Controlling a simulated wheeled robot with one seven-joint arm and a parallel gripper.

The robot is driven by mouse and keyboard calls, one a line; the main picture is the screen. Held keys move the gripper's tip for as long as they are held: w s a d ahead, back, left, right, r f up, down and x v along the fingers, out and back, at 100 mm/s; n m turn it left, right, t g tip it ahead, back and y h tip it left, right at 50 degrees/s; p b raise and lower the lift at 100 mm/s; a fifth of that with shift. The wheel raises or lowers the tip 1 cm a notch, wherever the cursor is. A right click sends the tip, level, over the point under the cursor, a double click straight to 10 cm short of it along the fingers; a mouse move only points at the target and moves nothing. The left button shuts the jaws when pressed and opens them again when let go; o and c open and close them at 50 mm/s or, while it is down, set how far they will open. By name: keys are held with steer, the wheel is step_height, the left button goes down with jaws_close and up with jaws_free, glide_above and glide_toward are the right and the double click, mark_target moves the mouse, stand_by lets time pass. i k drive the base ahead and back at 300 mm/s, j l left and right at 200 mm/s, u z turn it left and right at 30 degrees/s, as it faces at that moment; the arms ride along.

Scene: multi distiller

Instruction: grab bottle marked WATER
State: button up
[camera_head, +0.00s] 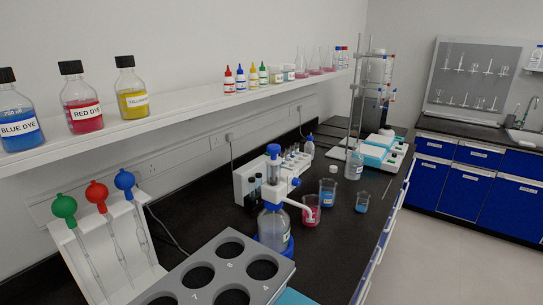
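I cannot read the word WATER on any bottle here. A clear bottle (353,165) with a small pale label stands on the black bench near the metal stand. A smaller clear bottle with a blue cap (309,148) stands farther left, by the wall. A clear bottle with a blue-and-white pump top (272,224) stands nearer, behind the grey holder; its label is turned partly away. On the shelf are bottles labelled BLUE DYE (18,122), RED DYE (82,105) and a yellow one (131,93). My gripper is not in view.
A grey holder (208,254) with numbered round holes fills the front. A pipette rack (95,245) stands left. Beakers with red (311,211) and blue (327,193) liquid stand by the pump bottle. A tall metal stand (357,105) rises behind. Open floor (450,260) lies right.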

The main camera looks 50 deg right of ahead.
mark_target(354, 161)
steer(key=z, duration=1.7)
steer(key=i+l, duration=0.4)
steer(key=l, duration=0.15)
steer(key=i+l, duration=0.8)
steer(key=l, duration=0.25)
steer(key=i+l+u, duration=0.1)
steer(key=i+l, duration=0.3)
steer(key=i+j, duration=0.15)
steer(key=i, duration=0.3)
